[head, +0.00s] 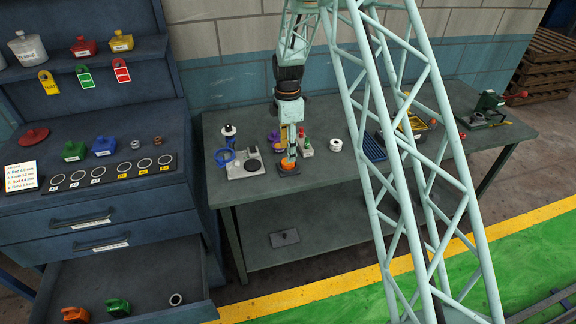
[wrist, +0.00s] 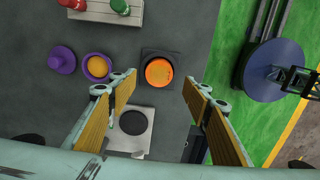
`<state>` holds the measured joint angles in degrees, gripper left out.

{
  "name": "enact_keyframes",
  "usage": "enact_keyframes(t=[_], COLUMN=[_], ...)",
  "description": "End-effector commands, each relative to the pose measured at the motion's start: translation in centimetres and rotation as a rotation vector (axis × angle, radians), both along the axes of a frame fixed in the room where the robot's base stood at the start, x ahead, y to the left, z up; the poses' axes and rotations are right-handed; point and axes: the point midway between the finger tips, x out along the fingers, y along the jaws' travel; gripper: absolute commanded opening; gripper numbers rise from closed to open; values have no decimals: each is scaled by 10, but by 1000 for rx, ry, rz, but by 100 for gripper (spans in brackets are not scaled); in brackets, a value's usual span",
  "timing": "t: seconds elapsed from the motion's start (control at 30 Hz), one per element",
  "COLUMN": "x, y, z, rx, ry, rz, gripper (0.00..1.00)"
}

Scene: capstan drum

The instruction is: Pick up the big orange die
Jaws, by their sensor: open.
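The big orange die (wrist: 158,72) shows as a round orange top set in a dark square base, standing on the grey table. In the wrist view it is ahead of and between the open fingers of my gripper (wrist: 156,90), with clear space on both sides. In the head view my gripper (head: 290,154) points down at the bench, and the orange die (head: 288,164) shows just beneath it, partly hidden by the fingers. I cannot tell the exact height gap. Nothing is held.
A purple cup with an orange top (wrist: 97,67) and a purple lid (wrist: 62,60) stand left of the die. A pale plate with a dark disc (wrist: 134,122) lies close by. Red and green bottles (head: 304,142) stand behind. The bench's front edge (head: 290,192) is near.

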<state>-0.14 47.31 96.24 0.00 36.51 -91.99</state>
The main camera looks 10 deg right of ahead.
Motion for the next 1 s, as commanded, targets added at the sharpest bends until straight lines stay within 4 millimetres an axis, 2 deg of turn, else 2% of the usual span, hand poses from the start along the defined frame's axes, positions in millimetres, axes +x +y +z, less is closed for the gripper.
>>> enact_keyframes(t=[0.63, 1.0], x=[0, 2], y=[0, -1], z=[-11, -42], rx=[0, 0], ry=[0, 1], rz=[0, 0], gripper=[45, 45])
